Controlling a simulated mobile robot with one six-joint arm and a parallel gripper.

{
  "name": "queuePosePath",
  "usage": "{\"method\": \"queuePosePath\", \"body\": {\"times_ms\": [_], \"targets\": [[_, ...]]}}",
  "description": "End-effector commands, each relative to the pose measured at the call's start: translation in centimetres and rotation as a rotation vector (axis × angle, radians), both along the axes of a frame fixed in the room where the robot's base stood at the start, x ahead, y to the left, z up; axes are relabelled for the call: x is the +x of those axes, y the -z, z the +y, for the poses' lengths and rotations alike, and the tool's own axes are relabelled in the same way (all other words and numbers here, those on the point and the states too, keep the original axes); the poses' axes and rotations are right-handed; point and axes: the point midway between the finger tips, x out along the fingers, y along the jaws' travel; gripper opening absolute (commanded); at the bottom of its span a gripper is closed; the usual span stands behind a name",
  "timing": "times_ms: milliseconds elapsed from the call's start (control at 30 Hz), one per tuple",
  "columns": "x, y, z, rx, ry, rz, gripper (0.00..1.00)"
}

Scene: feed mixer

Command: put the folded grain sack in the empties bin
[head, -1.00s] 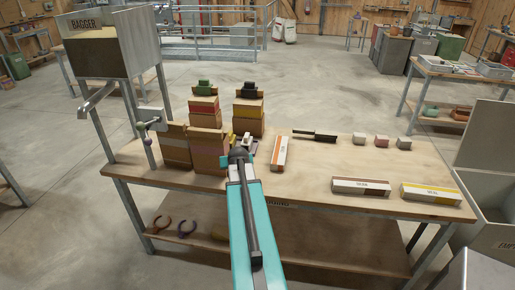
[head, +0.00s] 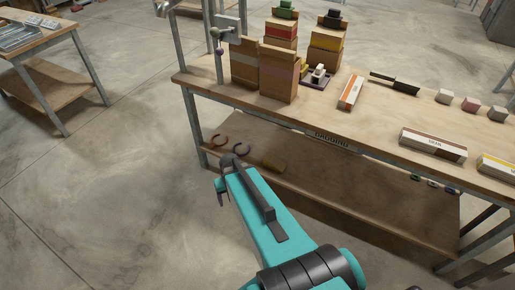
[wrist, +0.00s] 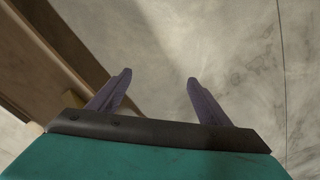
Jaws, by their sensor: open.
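My gripper (head: 221,192) is low in front of the bench's lower shelf in the head view, over the floor. In the wrist view its two purple fingers (wrist: 158,78) stand apart with nothing between them but floor behind. The empties bin is not in view now.
The bench (head: 390,110) holds brown paper bags (head: 280,75), stacked boxes and labelled cartons (head: 433,145).

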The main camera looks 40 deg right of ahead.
Motion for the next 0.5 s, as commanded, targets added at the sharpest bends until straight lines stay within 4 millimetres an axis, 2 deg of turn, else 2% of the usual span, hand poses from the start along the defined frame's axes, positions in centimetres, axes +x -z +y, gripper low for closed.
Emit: {"method": "queuePosePath", "body": {"times_ms": [33,100,300,500], "targets": [[-1.6,3.0,1.6,0.010,-0.023,0.041,0.72],[-3.6,5.6,3.4,0.020,-0.049,0.090,0.72],[-9.9,12.6,7.8,0.042,-0.121,0.236,0.72],[-16.6,18.6,11.0,0.053,-0.190,0.379,0.72]]}}
